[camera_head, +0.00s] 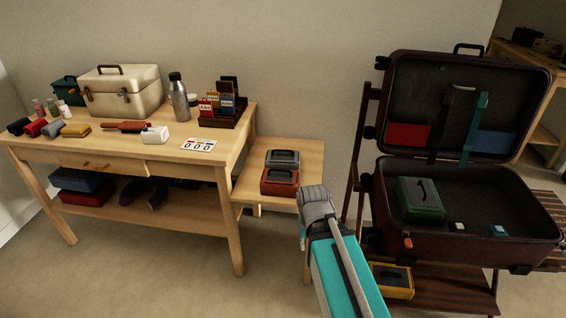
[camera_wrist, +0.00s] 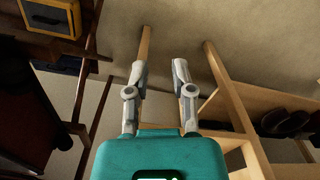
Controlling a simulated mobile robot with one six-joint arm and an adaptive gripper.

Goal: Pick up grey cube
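A small pale grey-white cube (camera_head: 457,226) lies on the floor of the open suitcase (camera_head: 385,215), to the right of a green case. It is the best match for the grey cube, though its exact shade is hard to tell. My gripper (camera_wrist: 159,68) is open and empty in the wrist view, its two fingers apart above bare floor and wooden legs. In the head view my arm is left of the suitcase, near the low side table, and the fingers cannot be made out. No cube shows in the wrist view.
The suitcase, on a dark wooden rack, also holds the green case (camera_head: 420,200) and a small teal-blue block (camera_head: 499,230). A yellow case (camera_head: 392,281) sits on the rack's lower shelf. Grey (camera_head: 283,157) and red (camera_head: 279,182) cases stand on the side table (camera_head: 250,187).

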